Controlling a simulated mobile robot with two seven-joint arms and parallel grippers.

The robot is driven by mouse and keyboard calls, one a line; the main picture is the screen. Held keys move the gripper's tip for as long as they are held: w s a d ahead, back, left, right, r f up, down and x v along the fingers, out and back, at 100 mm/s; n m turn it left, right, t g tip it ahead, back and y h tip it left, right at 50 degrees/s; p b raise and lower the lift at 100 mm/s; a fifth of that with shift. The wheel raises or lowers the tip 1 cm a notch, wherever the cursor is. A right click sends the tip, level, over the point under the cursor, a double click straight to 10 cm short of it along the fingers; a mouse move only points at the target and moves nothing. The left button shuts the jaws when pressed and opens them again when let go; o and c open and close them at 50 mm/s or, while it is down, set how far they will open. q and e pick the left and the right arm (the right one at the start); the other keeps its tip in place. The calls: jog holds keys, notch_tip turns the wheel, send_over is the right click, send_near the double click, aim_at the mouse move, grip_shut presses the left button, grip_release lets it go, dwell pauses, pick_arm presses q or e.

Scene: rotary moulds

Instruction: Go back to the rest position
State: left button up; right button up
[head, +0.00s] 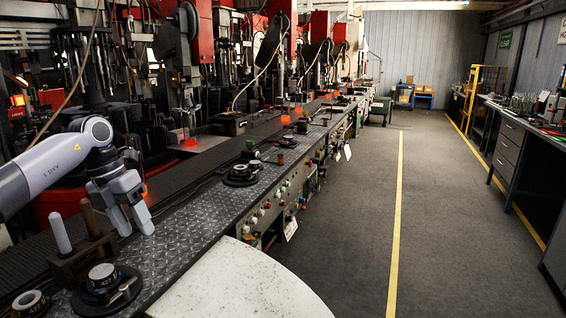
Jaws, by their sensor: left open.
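My left gripper (132,222) shows at the left of the head view, at the end of my grey arm coming in from the left edge. It points down over the metal-topped bench (190,225), its fingers apart with nothing between them. A wooden holder (82,256) stands just left of and below it, with a light grey peg (60,232) and a dark brown peg (89,217) upright in it. My right gripper is outside the view.
A pale round tabletop (245,285) is in front. Red machines (282,20) line the left. The grey floor (350,220) is clear; a workbench (520,135) stands right.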

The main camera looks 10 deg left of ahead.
pick_arm(q)
jog(key=s+d+f+n+t+h, duration=0.25)
jog(key=d+f+h, duration=0.2)
jog(key=d, duration=0.55)
jog(key=s+d+f+n+t+h, duration=0.15)
jog(key=s+d+f+h, duration=0.35)
jog(key=d, duration=0.6)
jog(key=d+f+n+t+h, duration=0.1)
jog(key=d+f+n+h, duration=0.2)
jog(key=d+h, duration=0.5)
jog(key=s+a+f+n+t+y, duration=0.2)
jog(key=s+a+f+n+y, duration=0.4)
jog(key=s+f+n+y, duration=0.3)
jog(key=s+a+f+n+t+y, duration=0.3)
jog(key=s+a+f+n+y, duration=0.4)
jog(key=n, duration=1.1)
jog(key=s+f+y, duration=0.2)
jog(key=s+f, duration=0.2)
jog(key=f, duration=0.1)
jog(key=shift+f+n, duration=0.25)
jog(key=shift+n, duration=0.05)
